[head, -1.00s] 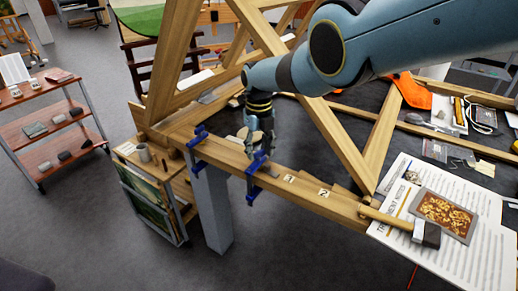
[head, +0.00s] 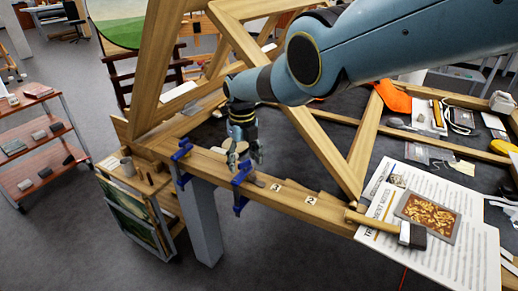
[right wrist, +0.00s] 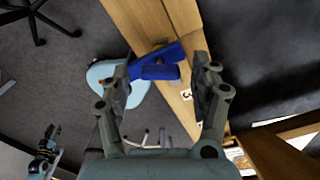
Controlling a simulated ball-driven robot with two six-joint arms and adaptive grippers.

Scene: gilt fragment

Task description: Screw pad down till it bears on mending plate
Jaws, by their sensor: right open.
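My right gripper (head: 246,160) is open, just above the nearer blue clamp (head: 241,178) on the front wooden beam (head: 215,168). In the right wrist view this blue clamp (right wrist: 160,66) shows between the two open fingers (right wrist: 163,80), with a gap on each side. A small dark grey piece (head: 257,181) lies on the beam beside the clamp; I cannot tell whether it is the mending plate. The pad and its contact are hidden or too small to make out. A dark jointed part (right wrist: 45,150) at the lower left of the right wrist view may be my left gripper.
A second blue clamp (head: 181,163) grips the beam farther left. Slanted timbers (head: 318,150) rise close behind my right arm.

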